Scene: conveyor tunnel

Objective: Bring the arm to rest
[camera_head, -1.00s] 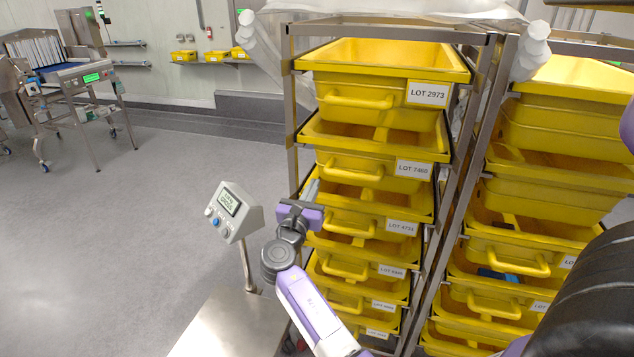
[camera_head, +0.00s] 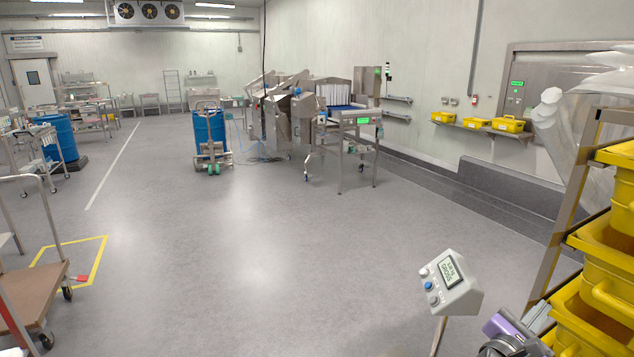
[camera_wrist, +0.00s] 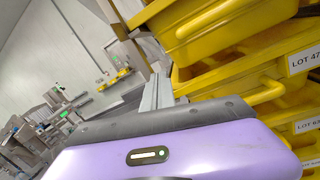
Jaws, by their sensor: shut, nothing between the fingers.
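My gripper (camera_head: 537,317) shows at the lower right edge of the head view, with purple and grey wrist parts. It is beside the rack of yellow tubs. In the wrist view the fingers (camera_wrist: 157,92) are together with nothing between them, in front of a yellow tub (camera_wrist: 225,92). I cannot tell whether they touch the tub. Most of my arm is outside the head view.
A scale display (camera_head: 450,283) on a post stands left of my gripper. The steel rack (camera_head: 565,225) with yellow tubs is at the right. A conveyor machine (camera_head: 345,113) and a blue drum (camera_head: 208,130) stand farther back. A cart (camera_head: 35,280) is at the left. The middle floor is open.

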